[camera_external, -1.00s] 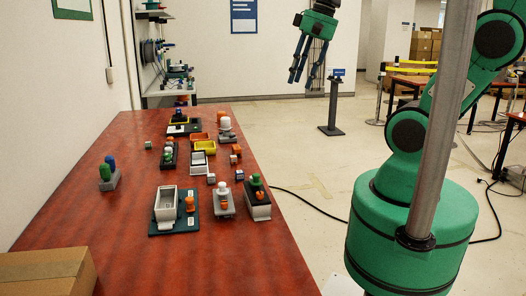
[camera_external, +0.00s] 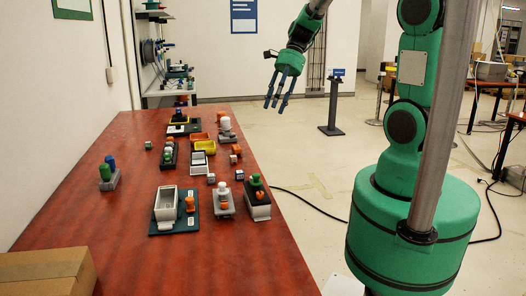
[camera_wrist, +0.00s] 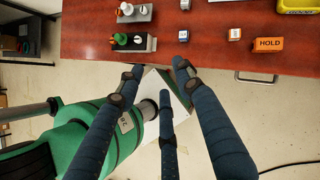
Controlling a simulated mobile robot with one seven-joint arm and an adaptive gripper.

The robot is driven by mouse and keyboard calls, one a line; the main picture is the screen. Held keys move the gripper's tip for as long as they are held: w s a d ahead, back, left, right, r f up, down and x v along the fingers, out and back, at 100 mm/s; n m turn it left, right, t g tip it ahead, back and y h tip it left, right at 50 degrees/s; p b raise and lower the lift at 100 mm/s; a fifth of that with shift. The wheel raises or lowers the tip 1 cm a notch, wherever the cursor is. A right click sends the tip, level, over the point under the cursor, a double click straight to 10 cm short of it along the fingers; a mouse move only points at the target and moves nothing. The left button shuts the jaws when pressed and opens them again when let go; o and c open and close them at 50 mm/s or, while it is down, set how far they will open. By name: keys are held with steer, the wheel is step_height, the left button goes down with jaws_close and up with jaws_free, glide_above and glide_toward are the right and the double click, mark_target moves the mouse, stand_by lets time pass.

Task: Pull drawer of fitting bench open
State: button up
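The fitting bench (camera_external: 110,225) is a long table with a reddish-brown top. In the wrist view, the bench top (camera_wrist: 90,40) runs across the upper part of the picture. A metal bar handle (camera_wrist: 256,78) shows at the bench's near edge, right of centre; the drawer front is hardly visible and looks closed. My gripper (camera_external: 275,102) hangs in the air right of the bench's far end in the external view. In the wrist view my gripper (camera_wrist: 160,76) has its dark blue fingers spread and empty, left of the handle and apart from it.
A cardboard box (camera_external: 45,272) sits at the near left corner. A dark post (camera_external: 331,110) stands behind. A cable lies on open floor to the right.

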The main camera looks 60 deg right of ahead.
steer(key=w+d+f+m+t+y+p, duration=0.1)
steer(key=d+f+m+t, duration=0.2)
steer(key=d+f+m, duration=0.5)
steer(key=w+d+f+m+t+y, duration=0.1)
steer(key=d+f+m+t, duration=0.3)
steer(key=f, duration=0.9)
steer(key=w+d+f+m+t+y+p, duration=0.1)
steer(key=w+d+f+m+t+y, duration=0.1)
steer(key=d+f+m, duration=0.9)
steer(key=w+m+t, duration=0.1)
steer(key=m, duration=0.2)
steer(key=shift+w+d+m+t+p, duration=0.15)
steer(key=shift+d+m+t+p, duration=0.15)
steer(key=shift+d+t+p, duration=0.1)
steer(key=shift+a, duration=0.15)
steer(key=b+x, duration=0.1)
steer(key=x, duration=1.2)
steer(key=shift+w+a+b, duration=0.25)
steer(key=shift+a+b, duration=0.05)
steer(key=shift+b, duration=0.1)
steer(key=shift+c, duration=0.2)
jaws_close()
